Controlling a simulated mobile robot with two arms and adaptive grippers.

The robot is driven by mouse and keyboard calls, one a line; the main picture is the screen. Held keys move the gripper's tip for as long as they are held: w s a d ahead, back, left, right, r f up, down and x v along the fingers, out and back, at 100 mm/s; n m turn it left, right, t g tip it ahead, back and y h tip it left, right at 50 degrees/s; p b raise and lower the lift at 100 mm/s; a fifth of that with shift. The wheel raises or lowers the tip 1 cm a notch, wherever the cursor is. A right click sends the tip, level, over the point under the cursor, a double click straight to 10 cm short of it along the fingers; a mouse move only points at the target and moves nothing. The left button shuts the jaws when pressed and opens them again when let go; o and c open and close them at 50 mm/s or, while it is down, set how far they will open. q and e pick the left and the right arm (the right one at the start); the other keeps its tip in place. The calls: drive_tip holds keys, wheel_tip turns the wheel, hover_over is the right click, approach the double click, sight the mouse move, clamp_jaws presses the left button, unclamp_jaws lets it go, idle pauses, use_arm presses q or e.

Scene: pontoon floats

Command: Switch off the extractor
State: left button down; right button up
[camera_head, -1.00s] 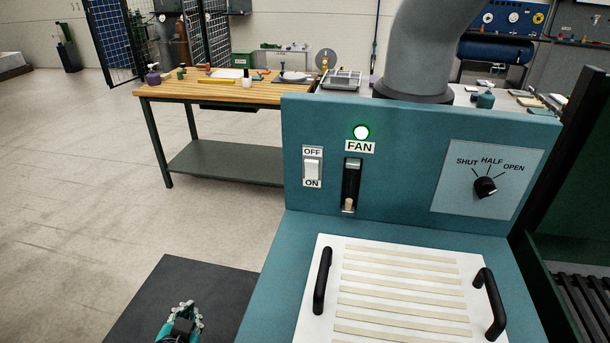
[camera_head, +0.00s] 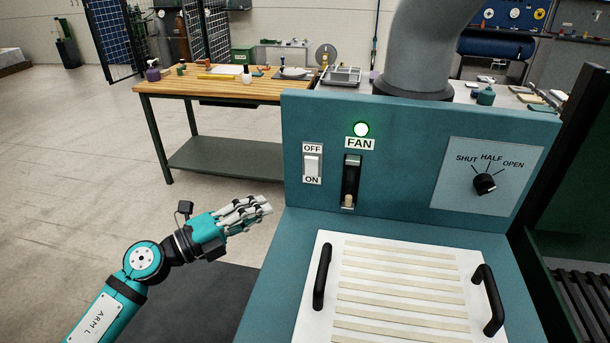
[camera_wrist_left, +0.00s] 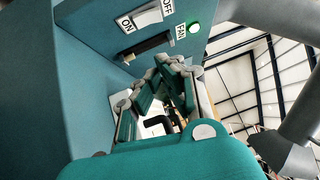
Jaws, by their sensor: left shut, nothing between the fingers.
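The extractor's blue-green panel (camera_head: 410,130) carries a white rocker switch (camera_head: 312,167) with OFF above it and ON below it. A green lamp (camera_head: 361,130) glows above the FAN label. Below the label is a dark vertical slot with a cream-tipped lever (camera_head: 348,200) at its bottom end. The rocker also shows in the left wrist view (camera_wrist_left: 148,17), with the lit lamp (camera_wrist_left: 194,28). My left gripper (camera_head: 266,206) is shut and empty, left of the panel and lower than the rocker, apart from both. My right gripper is out of view.
A dial (camera_head: 485,184) marked SHUT, HALF, OPEN sits right of the slot. A white slatted plate (camera_head: 330,250) with two black handles lies in front of the panel. A grey duct (camera_head: 425,50) rises behind it. A wooden workbench (camera_head: 215,88) stands behind left; open floor lies left.

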sight(311, 167)
use_arm(q)
drive_tip(key=w+a+p+x, duration=0.1)
drive_tip(key=w+p+x, duration=0.1)
drive_tip(key=x, duration=1)
drive_tip(key=shift+w+r+p, duration=0.2)
drive_tip(key=shift+w+p, duration=0.25)
drive_tip(key=shift+p, duration=0.4)
drive_tip(key=shift+w+d+r, duration=0.1)
drive_tip(key=shift+w+r, duration=0.15)
drive_tip(key=shift+w, duration=0.05)
